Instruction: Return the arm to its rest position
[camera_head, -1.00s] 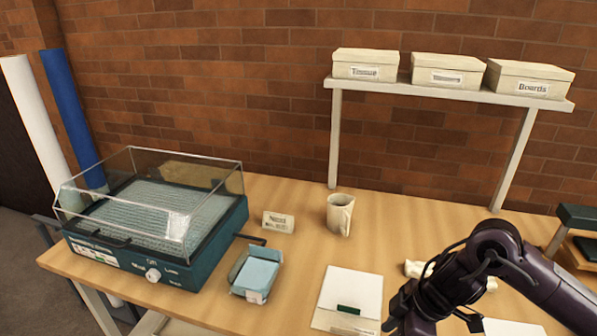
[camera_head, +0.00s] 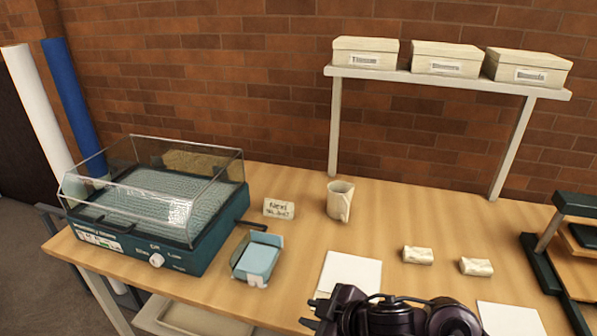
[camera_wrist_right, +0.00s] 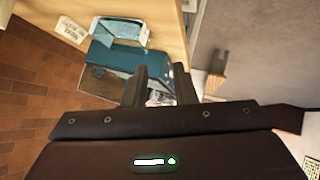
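My right arm's dark gripper (camera_head: 313,312) is low at the bottom edge of the head view, in front of a white sheet (camera_head: 352,268) on the table. In the right wrist view the two fingers (camera_wrist_right: 160,72) stand apart with nothing held between them. The lower part of the white sheet is hidden by my right arm. My left gripper is in neither view.
The wooden table holds a teal machine with clear cover (camera_head: 145,225), a blue pad tray (camera_head: 257,258), a card (camera_head: 279,208), a mug (camera_head: 339,200), two small pale blocks (camera_head: 417,255) (camera_head: 476,267) and a green press (camera_head: 572,205). Labelled boxes (camera_head: 444,59) stand on a shelf.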

